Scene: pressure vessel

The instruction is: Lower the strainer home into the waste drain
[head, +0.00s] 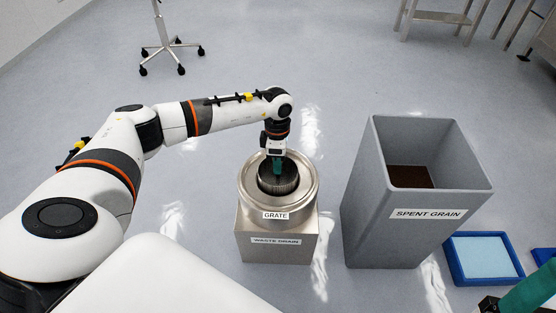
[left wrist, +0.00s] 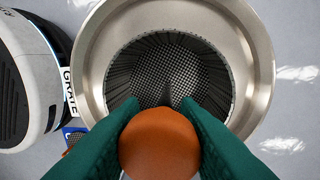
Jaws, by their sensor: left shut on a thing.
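The waste drain (head: 262,246) is a square steel box with a round, wide-rimmed steel mouth labelled GRATE. The dark ribbed strainer (head: 277,186), with a mesh bottom, is upright within the mouth's outline. In the left wrist view the strainer (left wrist: 168,64) looks roughly centred inside the steel rim (left wrist: 250,50). I cannot tell how deep it sits. My left gripper (head: 277,168) points down over it, its green fingers shut around an orange round knob (left wrist: 159,143) that appears to be the strainer's handle. My right gripper (head: 528,290) shows only partly at the lower right corner.
A tall grey bin (head: 375,215) labelled SPENT GRAIN, with brown matter inside, stands close right of the drain. A wheeled stand (head: 168,45) is at the back. The floor behind the drain is clear.

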